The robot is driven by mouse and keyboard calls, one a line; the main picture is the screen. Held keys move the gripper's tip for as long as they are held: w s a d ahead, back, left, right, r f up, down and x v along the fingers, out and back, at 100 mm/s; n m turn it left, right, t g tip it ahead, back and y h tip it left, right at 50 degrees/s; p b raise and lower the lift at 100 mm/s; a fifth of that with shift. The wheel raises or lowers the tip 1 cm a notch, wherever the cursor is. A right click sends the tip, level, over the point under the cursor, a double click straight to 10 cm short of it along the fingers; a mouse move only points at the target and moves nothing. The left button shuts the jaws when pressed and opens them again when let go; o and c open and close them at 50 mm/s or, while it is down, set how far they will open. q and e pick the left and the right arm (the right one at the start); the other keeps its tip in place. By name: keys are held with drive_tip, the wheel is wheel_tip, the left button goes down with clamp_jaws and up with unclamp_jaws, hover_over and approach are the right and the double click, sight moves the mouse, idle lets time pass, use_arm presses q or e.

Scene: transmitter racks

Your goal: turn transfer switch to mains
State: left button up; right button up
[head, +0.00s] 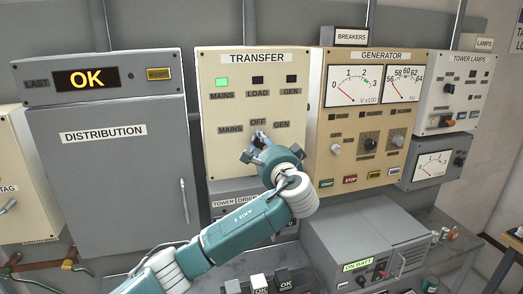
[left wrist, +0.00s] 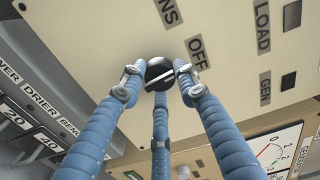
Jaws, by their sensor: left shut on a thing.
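The cream TRANSFER panel (head: 222,165) is in the middle of the head view. Its transfer switch (left wrist: 159,72) is a round black knob with a white line, below the MAINS, OFF and GEN labels. In the left wrist view the line lies aslant; I cannot tell which label it points to. My left gripper (head: 259,148) is at the knob, its three blue fingers (left wrist: 158,85) closed around it. In the head view the gripper covers most of the knob. The MAINS lamp (head: 221,82) is lit green; the LOAD and GEN lamps are dark. My right gripper is not in view.
The GENERATOR panel (head: 340,158) with dials and knobs adjoins on the right. A grey DISTRIBUTION cabinet (head: 105,180) with a handle stands on the left. A grey BATT unit (head: 330,225) is below right. Small black and white switches (head: 260,284) are low in front.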

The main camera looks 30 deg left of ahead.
use_arm(q)
drive_tip(key=n+b, duration=0.2)
drive_tip(key=b, duration=0.1)
drive_tip(key=n+b, duration=0.3)
drive_tip(key=b, duration=0.1)
drive_tip(key=n+b, duration=0.2)
drive_tip(key=b, duration=0.1)
drive_tip(key=shift+f+n+b, duration=0.3)
drive_tip(key=shift+f+n, duration=0.1)
drive_tip(key=shift+r+n+b, duration=0.15)
drive_tip(key=shift+n+b, duration=0.9)
drive_tip(key=shift+n, duration=0.05)
drive_tip(key=shift+n+b, duration=0.3)
drive_tip(key=shift+n, duration=0.1)
drive_tip(key=shift+r, duration=0.1)
drive_tip(key=o, duration=1.2)
drive_tip(key=shift+r, duration=0.1)
drive_tip(key=shift+c, duration=0.2)
drive_tip(key=shift+s+d, duration=0.1)
drive_tip(key=shift+d, duration=0.05)
drive_tip(key=v, duration=1.1)
drive_tip(key=shift+s+d, duration=0.25)
